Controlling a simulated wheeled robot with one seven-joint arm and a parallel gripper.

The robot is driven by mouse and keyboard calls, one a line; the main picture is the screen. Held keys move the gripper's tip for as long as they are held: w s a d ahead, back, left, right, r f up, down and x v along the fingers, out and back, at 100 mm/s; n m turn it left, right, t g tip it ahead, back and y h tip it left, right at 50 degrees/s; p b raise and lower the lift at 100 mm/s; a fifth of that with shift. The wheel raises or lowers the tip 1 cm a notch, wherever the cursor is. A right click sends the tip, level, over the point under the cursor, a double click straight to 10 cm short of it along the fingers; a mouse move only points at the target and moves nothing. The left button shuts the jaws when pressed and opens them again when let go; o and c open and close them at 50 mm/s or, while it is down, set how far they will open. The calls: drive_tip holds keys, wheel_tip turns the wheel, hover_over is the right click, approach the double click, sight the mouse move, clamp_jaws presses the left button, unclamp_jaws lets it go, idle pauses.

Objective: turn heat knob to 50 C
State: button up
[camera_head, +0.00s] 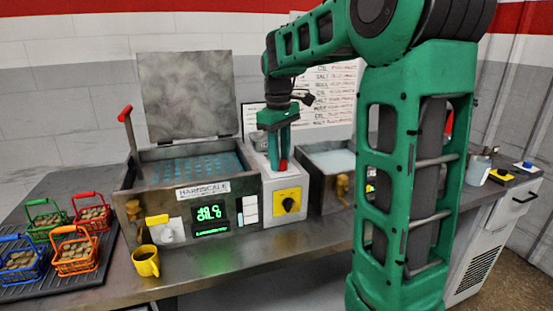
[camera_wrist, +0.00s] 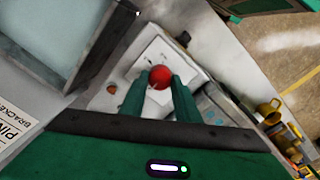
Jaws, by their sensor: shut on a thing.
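My gripper (camera_head: 279,160) reaches down over the top of a grey control box between two basins. Its green fingers are shut on a red ball-shaped knob (camera_wrist: 160,77), which shows between the fingertips in the wrist view; part of the red knob (camera_head: 284,165) also shows in the head view. On the box's front is a black dial (camera_head: 288,204) on a yellow plate (camera_head: 298,193), below and apart from the fingers. I cannot read any scale on it. A green digital display (camera_head: 209,213) sits to its left; its digits are too blurred to read.
A basin marked HARMSCALE (camera_head: 190,168) stands left with its lid (camera_head: 188,95) up, and a second basin (camera_head: 327,165) stands right. A yellow mug (camera_head: 146,262) is at the counter's front. Several coloured baskets (camera_head: 76,255) stand on a dark mat at far left.

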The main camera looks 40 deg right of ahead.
drive_tip(key=shift+m, duration=0.3)
drive_tip(key=m, duration=0.4)
drive_tip(key=shift+m, duration=0.3)
drive_tip(key=m, duration=0.4)
drive_tip(key=shift+w+g, duration=0.1)
drive_tip(key=shift+g, duration=0.2)
drive_tip(key=shift+m, duration=0.3)
drive_tip(key=o, duration=1)
drive_tip(key=shift+o, duration=0.2)
drive_tip(key=r, duration=0.8)
drive_tip(key=shift+w+a+r, duration=0.2)
drive_tip(key=shift+w+a, duration=0.05)
drive_tip(key=shift+a, duration=0.05)
drive_tip(key=shift+r, duration=1.1)
